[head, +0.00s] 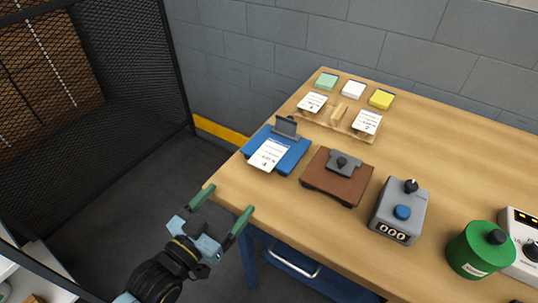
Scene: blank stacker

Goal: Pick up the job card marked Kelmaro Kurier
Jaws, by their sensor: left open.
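Several white cards with print lie on the wooden table. One card (269,154) rests on a blue board with a grey upright piece. Another card (312,103) and a third card (366,123) stand in a wooden rack (337,113) at the back. The print is too small to read, so I cannot tell which one is marked Kelmaro Kurier. My left gripper (223,206) is open and empty, with green fingertips, near the table's front left corner, to the lower left of the blue board (290,158).
Green, white and yellow pads (381,99) lie at the back. A brown block with a grey top (337,178), a grey counter box with a blue button (400,211) and a green canister (480,250) stand along the front. A black mesh panel (125,70) stands left.

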